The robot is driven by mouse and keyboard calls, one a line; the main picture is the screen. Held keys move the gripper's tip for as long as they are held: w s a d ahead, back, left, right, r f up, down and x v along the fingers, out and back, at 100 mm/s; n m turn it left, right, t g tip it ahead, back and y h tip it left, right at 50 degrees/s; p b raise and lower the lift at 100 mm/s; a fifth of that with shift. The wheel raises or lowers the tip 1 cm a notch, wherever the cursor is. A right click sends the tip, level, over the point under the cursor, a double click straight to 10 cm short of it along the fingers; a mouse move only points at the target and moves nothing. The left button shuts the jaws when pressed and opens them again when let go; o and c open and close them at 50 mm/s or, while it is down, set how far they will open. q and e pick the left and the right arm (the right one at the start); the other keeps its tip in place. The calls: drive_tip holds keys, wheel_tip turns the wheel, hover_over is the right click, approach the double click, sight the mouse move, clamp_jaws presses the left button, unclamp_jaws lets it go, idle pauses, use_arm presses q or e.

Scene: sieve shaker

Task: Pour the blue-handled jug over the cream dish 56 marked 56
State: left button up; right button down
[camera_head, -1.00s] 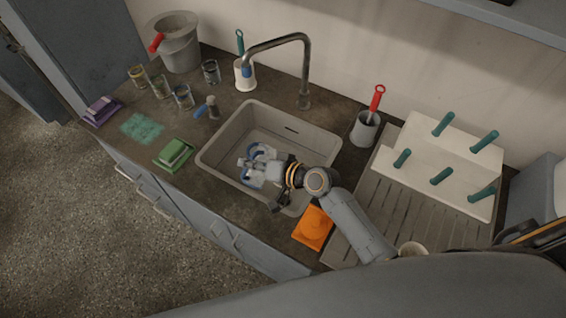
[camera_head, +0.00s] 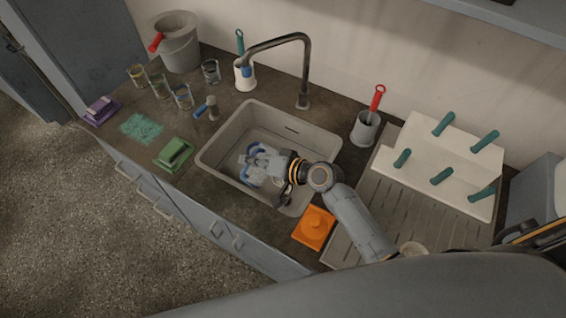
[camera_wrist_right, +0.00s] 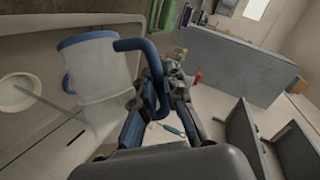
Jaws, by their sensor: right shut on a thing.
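The jug (camera_head: 251,170) is clear with a blue rim and a blue handle. It is held in or over the grey sink and looks tilted. My right gripper (camera_head: 268,162) is shut on its handle; the wrist view shows the blue handle (camera_wrist_right: 152,68) between the fingers and the jug's pale body (camera_wrist_right: 100,82) beside them. A pale round dish (camera_wrist_right: 17,93) shows at the left of the wrist view, apart from the jug. I cannot read any number on it. It is not clearly visible in the head view. My left gripper is not in view.
The sink (camera_head: 222,148) has raised rims, and a tall tap (camera_head: 306,75) stands behind it.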

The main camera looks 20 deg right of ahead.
sight(267, 153)
drive_tip(key=shift+w+d+f+m+y+b, duration=0.1)
drive_tip(key=shift+w+d+m+y+b, duration=0.65)
drive_tip(key=shift+d+m+b, duration=0.35)
idle(2.6)
drive_tip(key=shift+m+y, duration=0.45)
drive_tip(key=shift+m, duration=0.15)
drive_tip(key=shift+w+d+f+b, duration=0.3)
drive_tip(key=shift+f+b, duration=0.3)
drive_tip(key=shift+b, duration=0.35)
drive_tip(key=shift+w+d+f+b, duration=0.2)
drive_tip(key=shift+d+f+b, duration=0.35)
drive_tip(key=shift+b, duration=0.35)
drive_tip(key=shift+w+d+f+b, duration=0.25)
drive_tip(key=shift+f+b, duration=0.4)
drive_tip(key=shift+b, duration=0.3)
drive_tip(key=shift+w+d+r, duration=0.1)
drive_tip(key=shift+w+r, duration=0.05)
drive_tip(key=shift+w+d+r+m+g, duration=0.1)
drive_tip(key=shift+d+r+m+g, duration=0.05)
drive_tip(key=shift+d+m+g, duration=0.15)
